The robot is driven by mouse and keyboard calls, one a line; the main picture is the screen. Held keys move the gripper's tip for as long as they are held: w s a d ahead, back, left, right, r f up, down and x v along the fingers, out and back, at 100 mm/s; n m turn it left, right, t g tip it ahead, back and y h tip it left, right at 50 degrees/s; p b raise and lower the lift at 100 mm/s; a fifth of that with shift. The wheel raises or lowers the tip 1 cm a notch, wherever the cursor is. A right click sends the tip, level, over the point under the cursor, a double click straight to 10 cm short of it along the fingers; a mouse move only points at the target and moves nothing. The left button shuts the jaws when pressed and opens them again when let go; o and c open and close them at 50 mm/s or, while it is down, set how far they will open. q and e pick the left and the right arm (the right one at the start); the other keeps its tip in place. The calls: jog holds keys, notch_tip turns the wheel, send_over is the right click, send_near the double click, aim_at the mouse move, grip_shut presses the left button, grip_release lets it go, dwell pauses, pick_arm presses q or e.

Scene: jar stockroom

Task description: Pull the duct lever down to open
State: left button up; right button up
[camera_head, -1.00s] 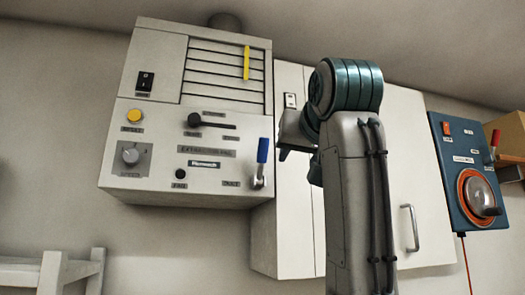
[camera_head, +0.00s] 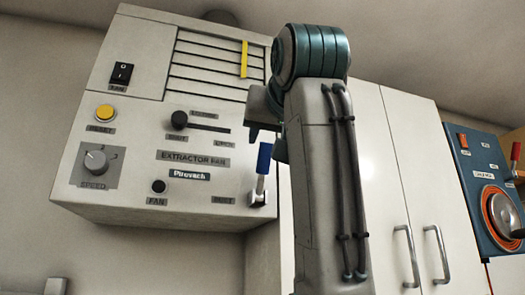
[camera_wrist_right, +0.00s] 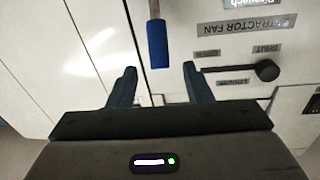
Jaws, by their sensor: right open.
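The lever with a blue grip (camera_head: 264,158) is at the lower right of the white extractor fan panel (camera_head: 120,150). Its grip points up from a metal stem, and a small label too blurred to read is beside its base. My right gripper (camera_head: 264,132) is open, just above and beside the grip in the head view. In the right wrist view, which is upside down, the blue grip (camera_wrist_right: 158,45) lies just ahead of and between the two spread fingertips (camera_wrist_right: 160,68). I see no contact. My left gripper is out of view.
The panel also carries a black slider knob (camera_head: 179,120), a yellow button (camera_head: 104,111), a speed dial (camera_head: 96,160), a black fan button (camera_head: 158,186) and a fan switch (camera_head: 121,73). White cupboard doors (camera_head: 400,170) and a blue wall unit (camera_head: 485,180) are at the right.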

aim_at(267, 146)
jog(key=w, duration=0.1)
jog(key=w+p, duration=0.1)
jog(key=w, duration=0.1)
jog(key=w+p, duration=0.1)
jog(key=w, duration=0.1)
jog(key=shift+w+a+r, duration=0.1)
jog(key=shift+a+r, duration=0.05)
jog(key=shift+a, duration=0.25)
jog(key=w, duration=0.1)
jog(key=w+p, duration=0.1)
jog(key=w, duration=0.1)
jog(key=shift+a+f, duration=0.2)
jog(key=shift+a, duration=0.1)
jog(key=shift+s, duration=0.15)
jog(key=shift+c, duration=0.5)
grip_shut()
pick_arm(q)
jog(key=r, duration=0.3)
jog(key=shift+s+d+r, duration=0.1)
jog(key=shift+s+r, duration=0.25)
pick_arm(e)
jog(key=shift+d, duration=0.1)
